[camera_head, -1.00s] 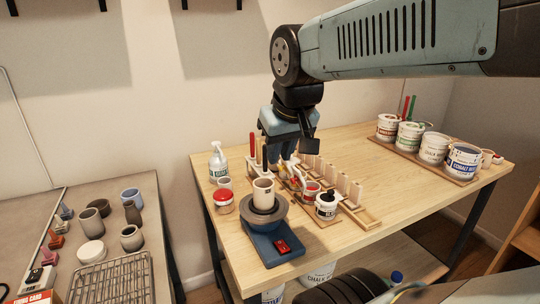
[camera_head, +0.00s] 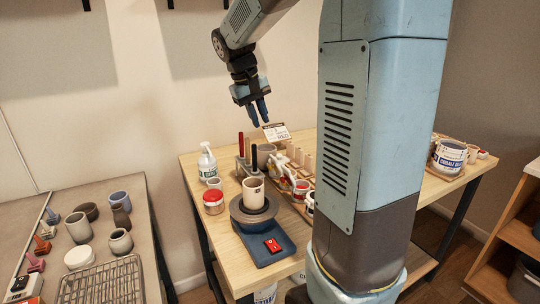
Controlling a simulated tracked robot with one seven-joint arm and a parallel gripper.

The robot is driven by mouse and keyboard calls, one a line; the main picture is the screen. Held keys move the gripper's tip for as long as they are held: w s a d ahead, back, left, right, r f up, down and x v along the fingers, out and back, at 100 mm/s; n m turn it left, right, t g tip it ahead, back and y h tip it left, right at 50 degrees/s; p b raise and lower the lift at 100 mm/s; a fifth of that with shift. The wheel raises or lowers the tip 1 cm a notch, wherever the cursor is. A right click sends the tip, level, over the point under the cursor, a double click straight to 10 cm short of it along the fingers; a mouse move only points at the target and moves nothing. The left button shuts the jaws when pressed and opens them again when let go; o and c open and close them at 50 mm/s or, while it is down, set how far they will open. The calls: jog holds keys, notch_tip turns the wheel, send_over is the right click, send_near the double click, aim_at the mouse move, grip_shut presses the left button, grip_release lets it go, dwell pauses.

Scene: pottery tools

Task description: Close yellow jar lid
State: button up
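My gripper (camera_head: 261,123) is raised over the back left of the wooden table, pointing down. Its two dark blue fingers show apart with a narrow gap. A small tilted card or label with "RED" on it (camera_head: 277,132) shows just below the fingertips; I cannot tell whether it touches them. I cannot make out a yellow jar or its lid. Small glaze jars stand in the middle of the table, one with a red label (camera_head: 301,187). My arm hides much of the table to their right.
A blue pottery wheel (camera_head: 265,240) with a white cup (camera_head: 253,193) stands at the front left. A large cobalt tub (camera_head: 449,157) stands at right.

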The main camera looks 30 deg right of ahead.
aim_at(272, 157)
jog(key=x, duration=1.4)
jog(key=shift+w+d, duration=0.1)
jog(key=shift+w, duration=0.05)
grip_shut()
dwell(1.1)
